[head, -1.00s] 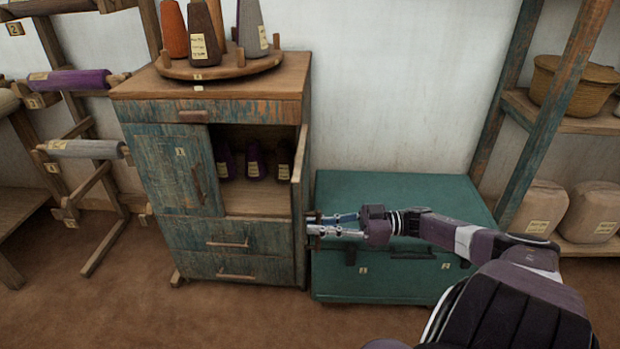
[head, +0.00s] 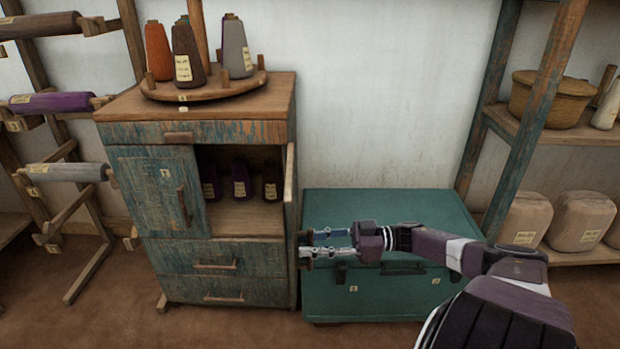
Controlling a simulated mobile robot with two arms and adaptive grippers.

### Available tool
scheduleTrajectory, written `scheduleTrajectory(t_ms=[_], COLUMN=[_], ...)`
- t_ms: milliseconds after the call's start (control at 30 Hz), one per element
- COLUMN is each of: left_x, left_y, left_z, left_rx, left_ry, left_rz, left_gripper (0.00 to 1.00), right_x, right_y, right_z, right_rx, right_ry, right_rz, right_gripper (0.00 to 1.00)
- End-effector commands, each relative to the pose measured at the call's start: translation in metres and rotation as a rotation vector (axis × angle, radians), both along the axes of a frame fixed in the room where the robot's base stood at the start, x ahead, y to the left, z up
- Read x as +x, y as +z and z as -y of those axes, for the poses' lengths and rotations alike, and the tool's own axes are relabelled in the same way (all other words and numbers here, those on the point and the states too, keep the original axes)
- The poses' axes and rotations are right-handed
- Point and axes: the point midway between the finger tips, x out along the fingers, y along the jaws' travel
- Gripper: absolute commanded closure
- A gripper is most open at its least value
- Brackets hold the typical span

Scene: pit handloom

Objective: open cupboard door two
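The wooden cupboard (head: 222,131) with worn blue-green paint stands left of centre in the head view. Its left door (head: 153,192) is shut. Its right door (head: 290,188) stands wide open and shows almost edge-on at the right side of the opening. Dark labelled cones (head: 240,183) stand inside. My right gripper (head: 304,250) is just right of the cupboard, below the open door and in front of the green chest. Its two fingers are apart with nothing visible between them. I cannot tell whether it touches the cupboard's side. My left gripper is not in view.
The green chest (head: 390,205) stands right of the cupboard, under my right arm. A round rack (head: 215,86) with yarn cones is on the cupboard top. A roller stand (head: 84,208) is at the left, shelves (head: 560,135) at the right. Floor in front is clear.

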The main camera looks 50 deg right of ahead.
Motion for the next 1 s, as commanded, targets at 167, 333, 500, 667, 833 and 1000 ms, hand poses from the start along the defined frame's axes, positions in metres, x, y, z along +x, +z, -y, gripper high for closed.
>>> scheduleTrajectory(t_ms=[167,333,500,667,833,1000], left_x=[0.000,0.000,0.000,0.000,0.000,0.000], left_y=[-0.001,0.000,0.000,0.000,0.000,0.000], left_z=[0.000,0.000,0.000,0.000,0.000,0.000], left_rx=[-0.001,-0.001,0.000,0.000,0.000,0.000], left_ry=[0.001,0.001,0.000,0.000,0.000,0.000], left_rz=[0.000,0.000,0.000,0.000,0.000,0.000], left_gripper=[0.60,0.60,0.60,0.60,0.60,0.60], right_x=[-0.001,-0.013,-0.038,-0.060,-0.074,-0.082], right_y=[-0.001,-0.002,-0.002,-0.001,-0.001,-0.001], right_z=[0.001,0.014,0.041,0.064,0.079,0.085], right_rx=[0.000,-0.001,-0.002,-0.001,0.000,0.000], right_ry=[0.001,-0.002,-0.004,-0.004,-0.003,-0.001], right_rz=[-0.001,-0.003,-0.003,-0.001,0.001,0.000], right_gripper=[0.72,0.72,0.72,0.72,0.72,0.72])
